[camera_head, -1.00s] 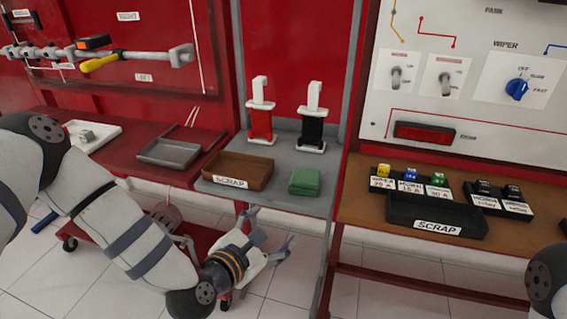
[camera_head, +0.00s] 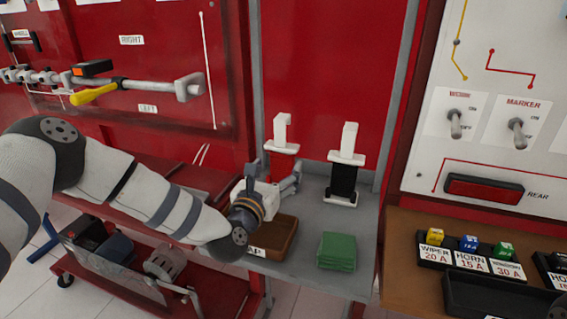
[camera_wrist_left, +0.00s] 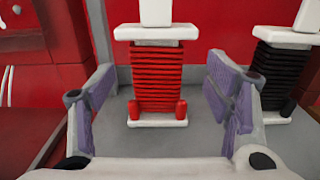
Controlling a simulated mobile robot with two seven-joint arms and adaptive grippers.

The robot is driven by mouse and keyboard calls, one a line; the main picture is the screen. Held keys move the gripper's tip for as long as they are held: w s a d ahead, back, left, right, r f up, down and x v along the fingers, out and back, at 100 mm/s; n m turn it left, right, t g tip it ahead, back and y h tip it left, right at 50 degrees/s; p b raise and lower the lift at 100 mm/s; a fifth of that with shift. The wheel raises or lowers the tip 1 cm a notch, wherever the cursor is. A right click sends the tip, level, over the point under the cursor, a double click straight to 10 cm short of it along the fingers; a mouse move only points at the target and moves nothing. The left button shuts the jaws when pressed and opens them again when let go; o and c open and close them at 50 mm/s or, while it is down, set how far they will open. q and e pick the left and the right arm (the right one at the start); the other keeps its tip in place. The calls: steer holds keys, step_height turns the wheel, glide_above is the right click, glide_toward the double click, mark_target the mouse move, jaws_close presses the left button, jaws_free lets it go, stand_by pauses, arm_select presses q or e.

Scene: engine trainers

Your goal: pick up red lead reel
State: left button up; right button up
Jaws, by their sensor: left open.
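The red lead reel (camera_wrist_left: 157,78) stands upright on the grey shelf in the left wrist view, with white end plates and a white post on top. In the head view only its white top (camera_head: 282,135) shows clearly; my left gripper hides its lower part. My left gripper (camera_head: 272,178) is open and empty, in front of the reel. In the left wrist view its purple-padded fingers (camera_wrist_left: 160,108) stand apart, one to each side of the reel, with the reel beyond them. My right gripper is not in view.
A black lead reel (camera_head: 343,178) stands to the right of the red one on the grey shelf (camera_head: 305,215). A brown scrap tray (camera_head: 284,240) and green cloths (camera_head: 337,251) lie nearer the front. A red wall panel (camera_head: 333,70) rises behind.

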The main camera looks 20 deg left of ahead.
mark_target(279, 122)
arm_select(q)
steer(key=w, duration=0.5)
steer(key=shift+w+a, duration=0.1)
steer(key=shift+w, duration=0.1)
steer(key=c, duration=1.4)
steer(key=shift+o, duration=0.2)
step_height(279, 122, up, 10)
steer(key=shift+r, duration=0.1)
